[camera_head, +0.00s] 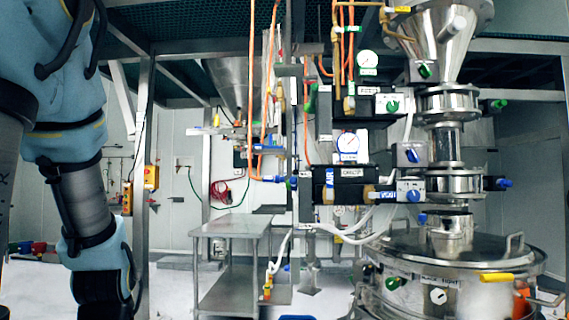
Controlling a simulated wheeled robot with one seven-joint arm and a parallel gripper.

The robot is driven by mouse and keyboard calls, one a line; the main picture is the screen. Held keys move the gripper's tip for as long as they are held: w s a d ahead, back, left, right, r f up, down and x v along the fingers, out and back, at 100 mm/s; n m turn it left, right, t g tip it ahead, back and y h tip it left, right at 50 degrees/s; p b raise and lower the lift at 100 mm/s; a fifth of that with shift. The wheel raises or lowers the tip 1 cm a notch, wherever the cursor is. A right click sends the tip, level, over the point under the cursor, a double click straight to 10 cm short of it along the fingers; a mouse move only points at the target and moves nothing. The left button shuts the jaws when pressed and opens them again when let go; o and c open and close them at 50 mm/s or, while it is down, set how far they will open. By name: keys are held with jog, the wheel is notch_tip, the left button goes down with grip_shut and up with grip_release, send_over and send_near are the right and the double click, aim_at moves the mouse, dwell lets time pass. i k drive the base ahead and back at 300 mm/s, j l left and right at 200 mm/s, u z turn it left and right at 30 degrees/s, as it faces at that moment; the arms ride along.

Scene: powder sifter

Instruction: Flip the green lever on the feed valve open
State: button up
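A steel valve (449,103) sits below the steel hopper cone on the right; it appears to be the feed valve. A short green lever (497,104) sticks out sideways to its right, roughly level. Its exact angle and marking are too small to read. My arm hangs down the left side of the view, far from the valve. Its black wrist end runs off the bottom edge, so my gripper's fingers are out of view.
A similar valve with a blue lever (497,183) sits lower on the column. Below is a round steel vessel (450,265) with a yellow handle (497,277). Black control boxes (341,185), gauges and orange hoses fill the centre. A steel table (232,226) stands left of centre.

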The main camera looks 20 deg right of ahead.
aim_at(309, 108)
jog(key=z, duration=1.2)
